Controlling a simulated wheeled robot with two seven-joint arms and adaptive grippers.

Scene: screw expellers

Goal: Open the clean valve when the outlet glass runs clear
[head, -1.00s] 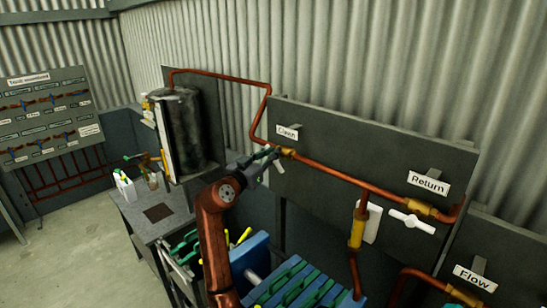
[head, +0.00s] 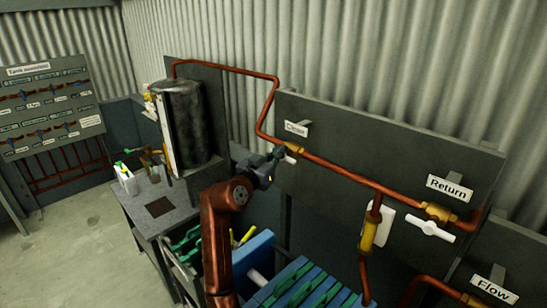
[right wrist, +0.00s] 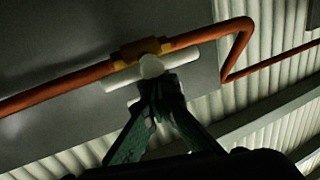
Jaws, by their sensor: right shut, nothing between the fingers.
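The clean valve is a brass fitting on the copper pipe below the "Clean" label (head: 297,128). Its white bar handle (head: 291,159) is partly hidden by my right gripper (head: 276,154) in the head view. In the right wrist view, the handle (right wrist: 120,76) lies roughly along the pipe, in front of the brass body (right wrist: 137,48). My right gripper (right wrist: 161,84) is shut and empty, its fingertips close by the handle's hub; I cannot tell whether they touch. An amber section (head: 369,233) of vertical pipe, possibly the outlet glass, stands before a white plate. My left gripper is not in view.
The return valve's white handle (head: 429,229) is at the right, under the "Return" label (head: 450,188). A dark cylindrical tank (head: 187,120) stands behind a bench (head: 183,215) at the left. A blue-and-green slatted unit (head: 300,284) is below the pipes.

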